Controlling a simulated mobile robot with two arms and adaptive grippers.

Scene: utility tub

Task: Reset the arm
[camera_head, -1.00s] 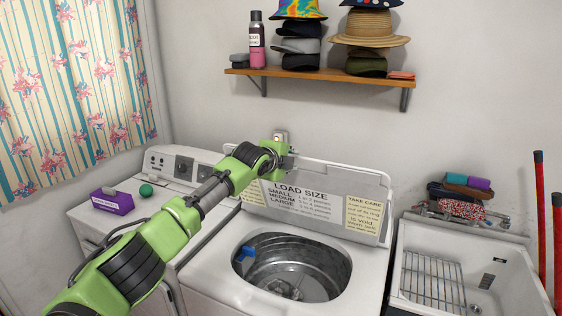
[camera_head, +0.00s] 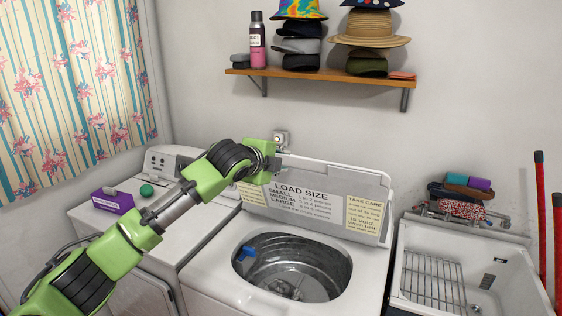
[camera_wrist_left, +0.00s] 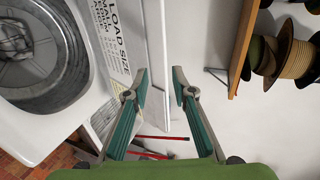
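My left arm's green forearm crosses the left of the head view. Its left gripper (camera_head: 276,163) shows small at the arm's end, in front of the raised washer lid (camera_head: 315,190). In the left wrist view, the gripper's two teal fingers (camera_wrist_left: 160,76) stand apart with nothing between them. The washer lid's edge and white wall lie beyond the fingers. The open washer drum (camera_head: 300,270) holds a small blue thing (camera_head: 245,252) at its left rim. My right gripper is in neither view.
A wooden shelf (camera_head: 330,76) with stacked hats and a spray can (camera_head: 257,45) is on the wall. A purple box (camera_head: 113,201) and a green ball (camera_head: 147,190) sit on the left machine. A sink (camera_head: 440,270) with a wire rack stands at right, beside red poles (camera_head: 540,200).

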